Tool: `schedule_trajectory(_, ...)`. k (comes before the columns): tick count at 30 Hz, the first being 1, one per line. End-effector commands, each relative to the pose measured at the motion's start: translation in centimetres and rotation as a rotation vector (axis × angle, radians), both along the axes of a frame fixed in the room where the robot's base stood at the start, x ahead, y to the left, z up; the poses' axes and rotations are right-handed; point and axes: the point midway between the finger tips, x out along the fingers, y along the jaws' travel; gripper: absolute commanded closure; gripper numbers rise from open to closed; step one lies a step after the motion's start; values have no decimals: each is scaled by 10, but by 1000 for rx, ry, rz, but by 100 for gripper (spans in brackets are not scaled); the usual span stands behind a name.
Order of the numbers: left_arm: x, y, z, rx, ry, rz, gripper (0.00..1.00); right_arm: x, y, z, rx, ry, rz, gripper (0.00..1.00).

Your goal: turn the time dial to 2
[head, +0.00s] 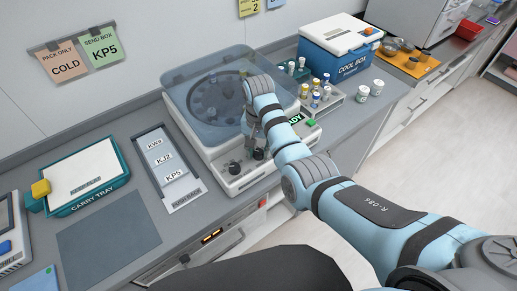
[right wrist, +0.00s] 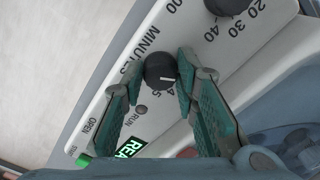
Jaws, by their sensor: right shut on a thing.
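The time dial (right wrist: 160,70) is a black round knob beside the word MINUTES on the white front panel of the centrifuge (head: 200,139). In the right wrist view the fingers of my right gripper (right wrist: 158,72) sit on either side of it, shut on it. In the head view the dial (head: 259,154) shows just below my right gripper (head: 254,146). Numbers 4 and 5 show beside the dial; the fingers hide others, and I cannot read its setting for sure. My left gripper is not in view.
A second black knob (head: 234,167) is close by on the same panel, with 20, 30 and 40 around it. A green button (head: 312,122) and a READY display are on the other side. A vial rack (head: 334,99) stands right of the centrifuge.

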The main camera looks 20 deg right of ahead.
Motion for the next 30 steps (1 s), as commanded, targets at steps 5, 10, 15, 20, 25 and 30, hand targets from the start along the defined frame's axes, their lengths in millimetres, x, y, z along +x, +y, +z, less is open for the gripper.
schedule_trajectory(5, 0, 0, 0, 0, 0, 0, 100, 1, -1, 0, -2, -2, -1, 53)
schedule_trajectory(10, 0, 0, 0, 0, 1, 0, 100, 0, -1, 0, -2, -1, 0, 52)
schedule_trajectory(15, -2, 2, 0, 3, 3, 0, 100, 1, 0, 3, -1, -3, 0, 52)
schedule_trajectory(20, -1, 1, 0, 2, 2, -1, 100, 2, -1, 30, 0, -4, -1, 52)
schedule_trajectory(25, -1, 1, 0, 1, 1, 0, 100, 3, -2, 65, -1, -3, -1, 52)
schedule_trajectory(30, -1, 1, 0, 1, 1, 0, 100, 2, -2, 75, -1, 1, -1, 52)
